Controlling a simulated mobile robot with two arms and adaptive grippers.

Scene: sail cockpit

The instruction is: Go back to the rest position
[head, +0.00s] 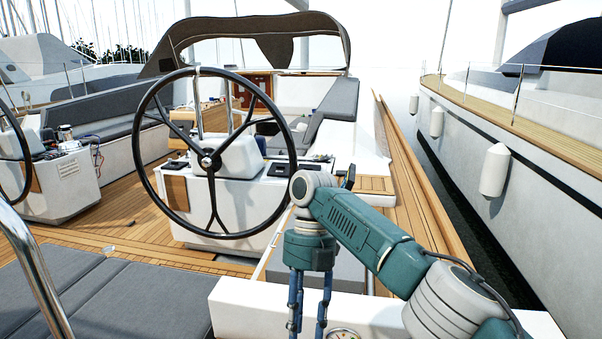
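My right arm comes in from the lower right, bent at the elbow, with its teal wrist pointing down. My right gripper (308,318) hangs below it with blue fingers that stand apart, and I see nothing between them. Its fingertips are at or past the bottom edge of the picture. It is in front of the white cockpit ledge (250,308). My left gripper and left arm are not in the picture.
A large black steering wheel (284,138) stands on its white pedestal just beyond my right arm. A second pedestal (62,180) is at left. A metal rail (38,275) and grey cushions (130,295) are at lower left. The teak floor (130,225) is mostly clear.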

